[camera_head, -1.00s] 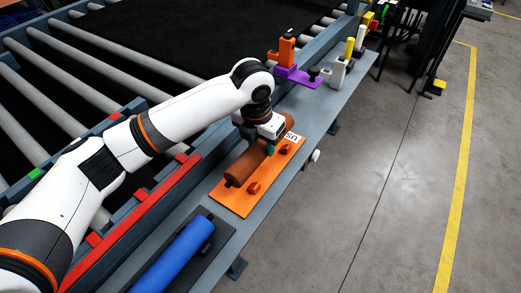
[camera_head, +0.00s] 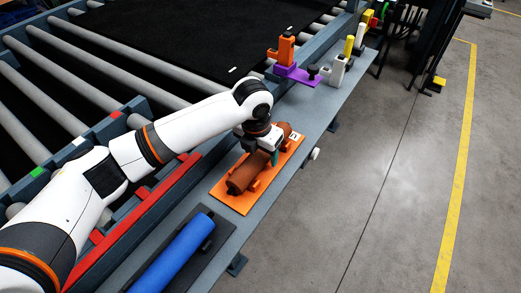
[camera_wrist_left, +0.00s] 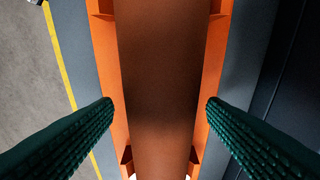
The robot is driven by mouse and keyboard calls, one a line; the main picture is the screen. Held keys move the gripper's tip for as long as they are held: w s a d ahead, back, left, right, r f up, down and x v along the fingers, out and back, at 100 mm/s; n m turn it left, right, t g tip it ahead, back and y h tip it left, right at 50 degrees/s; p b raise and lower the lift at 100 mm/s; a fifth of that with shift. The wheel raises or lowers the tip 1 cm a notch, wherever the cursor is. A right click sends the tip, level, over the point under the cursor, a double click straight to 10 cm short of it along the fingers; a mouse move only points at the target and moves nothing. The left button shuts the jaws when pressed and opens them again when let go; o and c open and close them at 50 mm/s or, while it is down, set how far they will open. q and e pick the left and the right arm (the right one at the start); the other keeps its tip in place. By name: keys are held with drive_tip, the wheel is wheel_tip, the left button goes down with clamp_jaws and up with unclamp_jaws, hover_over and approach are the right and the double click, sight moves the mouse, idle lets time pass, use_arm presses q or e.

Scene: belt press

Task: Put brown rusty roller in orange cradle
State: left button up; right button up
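The brown rusty roller (camera_head: 243,178) lies lengthwise along the orange cradle (camera_head: 232,202) on the grey bench in the head view. In the left wrist view the roller (camera_wrist_left: 158,60) runs between orange brackets on the cradle plate (camera_wrist_left: 103,50). My left gripper (camera_head: 270,155) is over the far half of the roller, pointing down. In the left wrist view its dark green fingers (camera_wrist_left: 160,104) are on either side of the roller, with narrow strips of orange showing between, so they look open. The arm hides part of the roller's far end. My right gripper is not in view.
A blue roller (camera_head: 176,254) lies on a dark plate on the nearer bench. A purple base (camera_head: 299,76) with an orange block stands farther along, beside a white and yellow part. The roller conveyor with a black belt (camera_head: 200,45) is left of the bench; open floor is right.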

sight(257, 156)
use_arm(q)
drive_tip(key=shift+r, duration=0.15)
wheel_tip(257, 156, up, 12)
drive_tip(key=s+b, duration=0.1)
drive_tip(key=shift+s+a+b, duration=0.25)
drive_tip(key=shift+a+b, duration=0.05)
drive_tip(key=shift+a, duration=0.15)
drive_tip(key=shift+f, duration=0.2)
